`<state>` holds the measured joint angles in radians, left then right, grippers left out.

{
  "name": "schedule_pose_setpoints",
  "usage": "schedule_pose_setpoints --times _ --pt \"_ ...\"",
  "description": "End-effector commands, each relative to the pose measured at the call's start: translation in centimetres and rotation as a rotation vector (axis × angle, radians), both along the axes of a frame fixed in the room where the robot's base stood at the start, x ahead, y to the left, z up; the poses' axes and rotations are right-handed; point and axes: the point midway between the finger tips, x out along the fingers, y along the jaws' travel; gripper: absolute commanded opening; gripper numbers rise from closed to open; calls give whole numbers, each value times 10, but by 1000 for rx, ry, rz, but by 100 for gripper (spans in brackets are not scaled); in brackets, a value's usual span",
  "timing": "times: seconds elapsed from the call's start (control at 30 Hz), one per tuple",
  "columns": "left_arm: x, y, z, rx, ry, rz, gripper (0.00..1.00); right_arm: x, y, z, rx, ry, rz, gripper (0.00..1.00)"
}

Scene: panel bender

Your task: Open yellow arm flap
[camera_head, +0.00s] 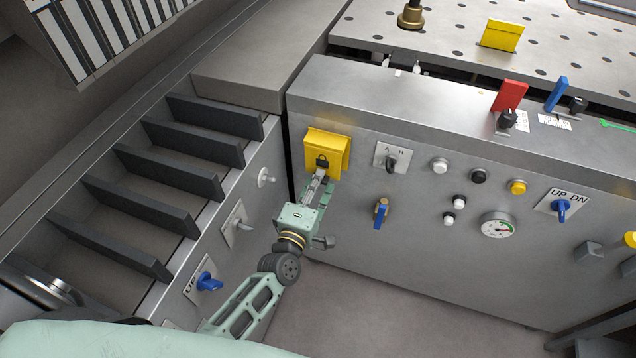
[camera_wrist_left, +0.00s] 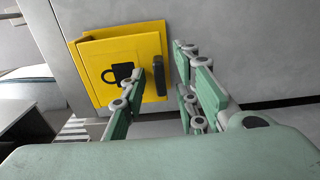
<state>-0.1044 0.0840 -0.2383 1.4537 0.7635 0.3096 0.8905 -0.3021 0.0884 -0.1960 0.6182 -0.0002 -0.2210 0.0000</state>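A square yellow flap with a black padlock sign (camera_head: 327,150) is on the upper left of the grey machine front; it looks shut. In the left wrist view the yellow flap (camera_wrist_left: 95,55) shows its black handle (camera_wrist_left: 158,75) at the right edge. My left gripper (camera_head: 323,181) is just in front of the flap's lower part. In the left wrist view its fingers (camera_wrist_left: 160,68) are apart, one on either side of the handle. I cannot tell whether either finger touches it. My right gripper is in neither view.
Right of the flap are an A/H switch (camera_head: 392,158), a blue-handled valve (camera_head: 381,212), several buttons and a gauge (camera_head: 498,225). Dark steps (camera_head: 155,205) lie to the left. A blue knob (camera_head: 208,282) is beside my left arm. The floor (camera_head: 390,310) below the panel is clear.

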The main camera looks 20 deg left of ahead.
Motion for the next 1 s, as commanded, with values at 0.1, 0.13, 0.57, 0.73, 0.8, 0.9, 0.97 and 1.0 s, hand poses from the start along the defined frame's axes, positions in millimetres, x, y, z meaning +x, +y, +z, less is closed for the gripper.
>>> schedule_pose_setpoints --times 0.1,0.13,0.57,0.73,0.8,0.9,0.97,1.0 --pt "2 0 0 0 1 0 28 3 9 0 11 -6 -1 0" --pt "2 0 0 0 1 -1 28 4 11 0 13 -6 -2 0" --pt "1 0 0 1 1 -1 1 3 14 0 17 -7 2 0" --pt "1 0 -1 1 1 -1 0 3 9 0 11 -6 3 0" --pt "1 0 -1 1 1 -1 0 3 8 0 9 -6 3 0" --pt "1 0 -1 2 1 -1 0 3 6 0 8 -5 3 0" --pt "1 0 -1 2 1 -1 0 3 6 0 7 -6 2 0" --pt "1 0 -1 2 1 -1 0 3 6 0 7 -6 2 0"
